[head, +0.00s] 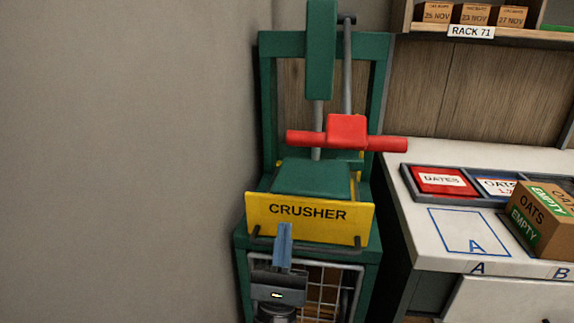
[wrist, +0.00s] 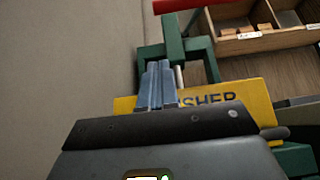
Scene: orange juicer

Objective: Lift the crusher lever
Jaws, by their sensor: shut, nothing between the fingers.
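The crusher is a green machine (head: 268,110) with a yellow front panel (head: 355,222) marked CRUSHER. Its lever (head: 347,135) is a red crossbar with a red block in the middle, on a grey rod above the green press block. Part of the red bar shows at the top of the wrist view (wrist: 180,4). My gripper (head: 285,228) is shut and empty, in front of the lower yellow panel and well below the red lever. In the wrist view its blue-grey fingers (wrist: 158,72) are together over the panel. The arm hides part of the wire cage below.
A dark handle bar (head: 330,246) runs along the panel's lower edge. A white counter (head: 440,222) stands to the right with an OATS box (head: 540,215) and a tray of red and white packs (head: 443,180). A plain wall is close on the left.

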